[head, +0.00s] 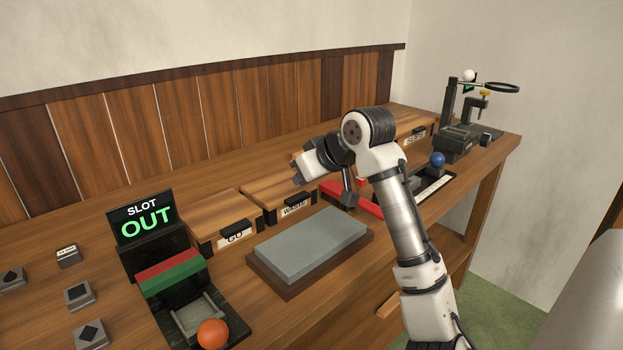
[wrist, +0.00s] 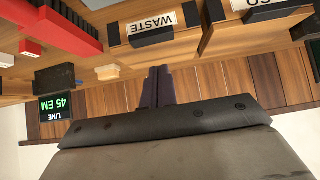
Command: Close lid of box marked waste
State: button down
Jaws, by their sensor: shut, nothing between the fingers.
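The box marked WASTE (head: 274,190) is a wooden box at the back of the bench, with a white label and a black handle on its front. Its wooden top looks flat and down, level with the box beside it. My arm hides its right end. In the wrist view, which is upside down, the WASTE label (wrist: 152,27) and dark handle show close ahead. My gripper (head: 297,180) is over the right part of this box. Its dark fingers (wrist: 157,72) are together and empty. I cannot tell whether they touch the lid.
The box marked GO (head: 212,214) stands just left. A grey slab (head: 310,243) on a wooden base lies in front. A red rack (wrist: 55,30) and LINE display (wrist: 57,107) are to the right of WASTE. The SLOT display (head: 143,218) stands farther left.

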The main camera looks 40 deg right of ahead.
jog(key=b+v, duration=0.1)
jog(key=v, duration=0.9)
jog(key=shift+w+r, duration=0.15)
jog(key=shift+r, duration=0.2)
